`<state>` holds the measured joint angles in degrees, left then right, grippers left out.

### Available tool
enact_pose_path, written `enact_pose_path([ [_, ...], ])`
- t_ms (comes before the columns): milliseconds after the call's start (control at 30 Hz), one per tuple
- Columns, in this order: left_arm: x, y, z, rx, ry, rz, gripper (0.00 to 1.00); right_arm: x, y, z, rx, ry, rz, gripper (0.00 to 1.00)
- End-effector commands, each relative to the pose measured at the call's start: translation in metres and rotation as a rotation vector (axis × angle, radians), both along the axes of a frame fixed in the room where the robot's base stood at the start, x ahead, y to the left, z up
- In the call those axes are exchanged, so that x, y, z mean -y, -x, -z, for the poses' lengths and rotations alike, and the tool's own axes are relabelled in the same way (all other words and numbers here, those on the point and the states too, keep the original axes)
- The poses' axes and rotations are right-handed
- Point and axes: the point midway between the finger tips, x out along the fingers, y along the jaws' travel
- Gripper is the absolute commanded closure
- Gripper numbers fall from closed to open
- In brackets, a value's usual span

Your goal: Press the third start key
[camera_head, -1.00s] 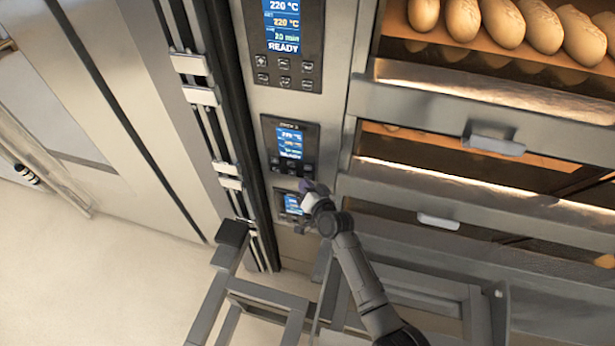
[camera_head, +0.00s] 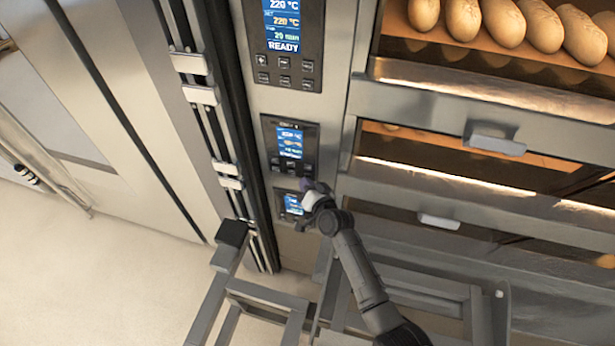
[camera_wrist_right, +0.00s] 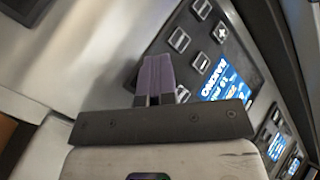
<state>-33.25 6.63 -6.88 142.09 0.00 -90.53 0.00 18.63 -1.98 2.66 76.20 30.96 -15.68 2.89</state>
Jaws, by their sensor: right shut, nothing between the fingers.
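Three control panels are stacked on the oven front: an upper panel (camera_head: 316,40), a middle panel (camera_head: 311,135) and a lowest panel (camera_head: 280,203). Each has a lit blue display. My right gripper (camera_head: 306,186) is shut and empty, at the upper right of the lowest panel in the head view. It hides part of that panel and its keys there. In the right wrist view, the purple fingers (camera_wrist_right: 155,72) are together beside a row of square keys (camera_wrist_right: 201,62) near a lit display (camera_wrist_right: 222,86). I cannot tell whether the fingertips touch a key. My left gripper is not in view.
Oven decks lie right of the panels, with a handle (camera_head: 495,140) and a lower handle (camera_head: 439,222) sticking out. Loaves (camera_head: 500,22) fill the top deck. A grey metal frame (camera_head: 268,301) stands below. Pale floor (camera_head: 110,275) is clear at lower left.

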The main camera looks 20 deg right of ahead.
Motion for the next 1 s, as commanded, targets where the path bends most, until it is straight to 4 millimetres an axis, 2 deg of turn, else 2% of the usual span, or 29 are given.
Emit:
enact_pose_path([
  [400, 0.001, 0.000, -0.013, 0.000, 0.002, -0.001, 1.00, -0.009, 0.011, -0.002, 0.000, -0.001, 0.000, 1.00],
  [767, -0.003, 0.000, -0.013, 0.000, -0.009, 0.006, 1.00, -0.010, 0.013, -0.001, 0.001, 0.000, 0.001, 1.00],
  [1000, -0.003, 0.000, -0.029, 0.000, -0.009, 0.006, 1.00, -0.022, 0.028, -0.003, -0.002, -0.001, 0.000, 1.00],
])
